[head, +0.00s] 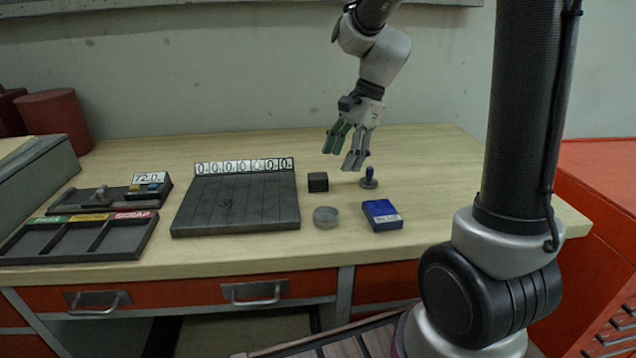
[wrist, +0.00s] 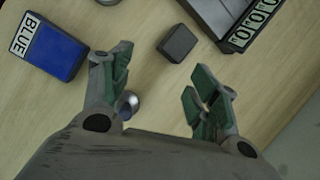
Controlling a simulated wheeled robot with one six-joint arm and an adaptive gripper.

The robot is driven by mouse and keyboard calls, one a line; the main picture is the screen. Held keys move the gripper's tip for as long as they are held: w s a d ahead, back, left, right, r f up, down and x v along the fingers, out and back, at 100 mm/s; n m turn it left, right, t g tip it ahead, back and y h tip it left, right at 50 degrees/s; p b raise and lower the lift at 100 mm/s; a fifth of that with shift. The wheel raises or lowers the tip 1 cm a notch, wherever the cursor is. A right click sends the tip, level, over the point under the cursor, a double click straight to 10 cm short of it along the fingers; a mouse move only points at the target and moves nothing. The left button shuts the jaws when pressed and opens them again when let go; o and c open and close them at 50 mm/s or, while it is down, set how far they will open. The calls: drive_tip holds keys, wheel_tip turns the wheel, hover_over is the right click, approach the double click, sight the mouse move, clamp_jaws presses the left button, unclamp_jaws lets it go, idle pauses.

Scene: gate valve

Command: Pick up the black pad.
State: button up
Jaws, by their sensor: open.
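The black pad (head: 318,182) is a small dark block lying on the wooden table, just right of the ribbed dark board. It also shows in the wrist view (wrist: 177,43), beyond the fingertips and roughly between the two fingers' directions. My gripper (head: 343,155) is open and empty, above the table. Its two green-padded fingers stand apart in the wrist view (wrist: 163,82), with bare table between them. Nothing touches the pad.
A blue-handled stamp (head: 369,179) stands near my gripper, partly hidden by a finger in the wrist view. The table's right side is clear.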

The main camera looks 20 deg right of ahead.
sight(319, 175)
drive_tip(key=a+f+m, duration=0.1)
drive_tip(key=f, duration=0.1)
drive_tip(key=w+a+f+m, duration=0.1)
drive_tip(key=a+m, duration=0.1)
drive_tip(key=a+f+m, duration=0.2)
drive_tip(key=shift+w+f+y, duration=0.3)
drive_tip(key=c, duration=1.2)
wheel_tip(319, 175, up, 10)
